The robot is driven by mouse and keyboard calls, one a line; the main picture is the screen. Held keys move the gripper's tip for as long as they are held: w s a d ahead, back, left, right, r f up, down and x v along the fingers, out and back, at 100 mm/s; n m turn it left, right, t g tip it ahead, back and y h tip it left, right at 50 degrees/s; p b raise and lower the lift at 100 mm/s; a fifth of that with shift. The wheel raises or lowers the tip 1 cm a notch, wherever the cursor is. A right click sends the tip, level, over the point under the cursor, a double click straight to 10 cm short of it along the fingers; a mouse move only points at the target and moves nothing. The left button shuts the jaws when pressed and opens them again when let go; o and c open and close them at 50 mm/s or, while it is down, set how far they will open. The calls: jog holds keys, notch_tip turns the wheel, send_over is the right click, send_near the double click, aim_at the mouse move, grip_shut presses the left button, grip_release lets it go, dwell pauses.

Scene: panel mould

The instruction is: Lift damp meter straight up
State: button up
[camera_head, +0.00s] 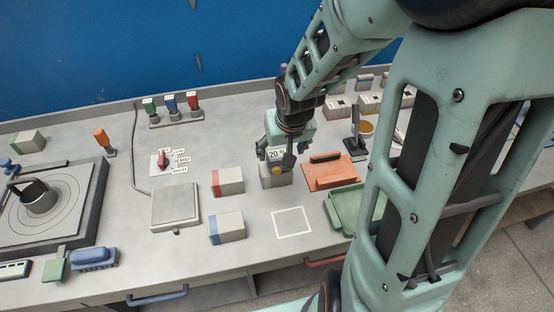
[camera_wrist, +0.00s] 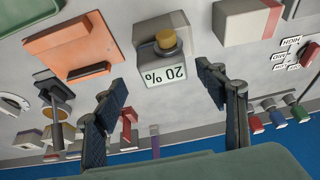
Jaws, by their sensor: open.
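The damp meter (camera_head: 274,182) is a beige block with a "20 %" display and a yellow knob, standing on the grey bench in the head view. In the wrist view the meter (camera_wrist: 149,33) shows at upper centre, its display upside down. My gripper (camera_head: 277,150) is over the meter and hides part of it in the head view. In the wrist view the two dark fingers of my gripper (camera_wrist: 162,76) are spread wide, one either side of the display. Nothing is held, and I see no finger touching the meter.
An orange plate (camera_head: 331,174) and a green tray (camera_head: 350,207) lie to the right. A red-striped block (camera_head: 231,181) and a blue-striped block (camera_head: 231,226) stand to the left. A white outlined square (camera_head: 292,222) on the bench in front is empty. A blue wall (camera_head: 100,50) rises behind.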

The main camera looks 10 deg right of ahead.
aim_at(279, 155)
jog(key=shift+a+b+x, duration=0.15)
jog(key=shift+b+x, duration=1.1)
jog(key=shift+a+b+x, duration=0.1)
jog(key=shift+b+x, duration=1.1)
jog(key=shift+x, duration=0.05)
jog(key=shift+s, duration=0.1)
jog(key=shift+c, duration=0.6)
